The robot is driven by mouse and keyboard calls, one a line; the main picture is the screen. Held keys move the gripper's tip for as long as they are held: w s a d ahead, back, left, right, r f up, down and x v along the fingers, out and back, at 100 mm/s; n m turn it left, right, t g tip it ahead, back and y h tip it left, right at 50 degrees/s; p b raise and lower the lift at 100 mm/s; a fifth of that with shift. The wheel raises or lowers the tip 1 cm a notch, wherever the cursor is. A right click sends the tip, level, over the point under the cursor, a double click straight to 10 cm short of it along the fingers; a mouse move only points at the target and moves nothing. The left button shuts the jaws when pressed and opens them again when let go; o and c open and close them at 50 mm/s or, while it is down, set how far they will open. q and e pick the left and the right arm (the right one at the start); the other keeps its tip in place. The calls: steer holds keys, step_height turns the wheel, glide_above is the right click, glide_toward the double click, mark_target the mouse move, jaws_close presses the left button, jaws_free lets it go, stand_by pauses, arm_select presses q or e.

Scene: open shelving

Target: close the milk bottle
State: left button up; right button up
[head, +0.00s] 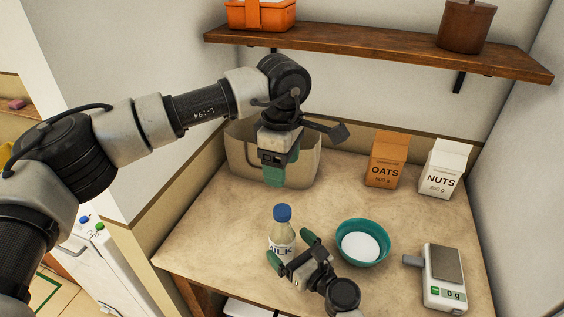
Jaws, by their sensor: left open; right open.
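The milk bottle (282,246) stands upright near the front of the counter, with white contents and a label. A blue cap (283,213) is on top of its neck; I cannot tell whether it is fully tightened. My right gripper (291,249) is open low at the bottle, its green fingers to either side of the lower body; contact is unclear. It hides part of the bottle's base and label. My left gripper (275,177) is open and pointing down, behind and above the bottle in the picture, in front of the beige bin. Nothing shows in it.
A teal bowl (385,253) with white contents and a scale (433,291) reading 0 g stand right of the bottle. The beige bin (239,156), oats carton (378,174) and nuts carton (435,184) stand at the back. A wooden shelf (370,43) hangs above.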

steer(key=v, duration=0.7)
steer(key=shift+b, duration=0.35)
